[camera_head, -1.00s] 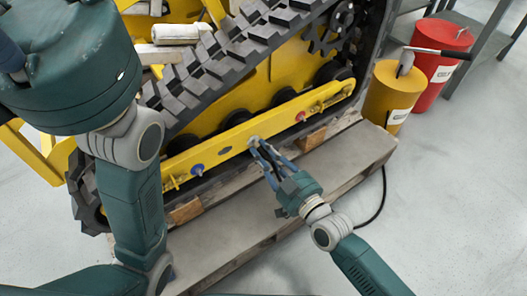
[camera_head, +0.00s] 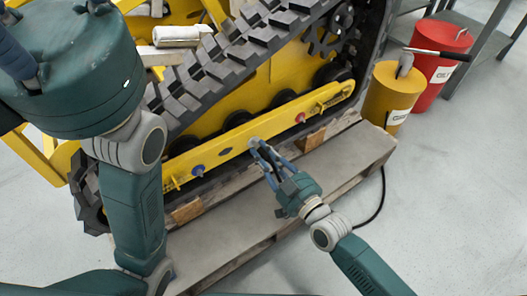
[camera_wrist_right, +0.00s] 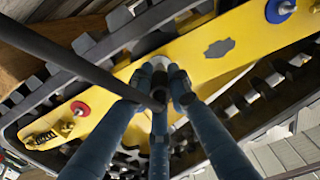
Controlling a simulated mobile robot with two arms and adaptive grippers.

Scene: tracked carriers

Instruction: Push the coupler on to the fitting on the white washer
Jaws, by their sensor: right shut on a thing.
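My right gripper (camera_head: 257,147) is at the middle of the yellow beam on the tracked carrier. In the right wrist view its fingers (camera_wrist_right: 160,82) are shut on the coupler (camera_wrist_right: 158,97), a small dark piece with a black hose running to the upper left. The white washer (camera_wrist_right: 159,61) shows as a pale disc right behind the fingertips; it also shows in the head view (camera_head: 253,142). The fingers and coupler hide its fitting, so I cannot tell whether the coupler touches it. My left gripper is out of view.
A red washer (camera_head: 300,118) and a blue washer (camera_head: 197,170) with fittings sit on the yellow beam (camera_head: 228,140) either side. The black track (camera_head: 215,70) rises above. A wooden pallet (camera_head: 340,150) lies below. Yellow (camera_head: 388,92) and red (camera_head: 433,62) drums stand at right.

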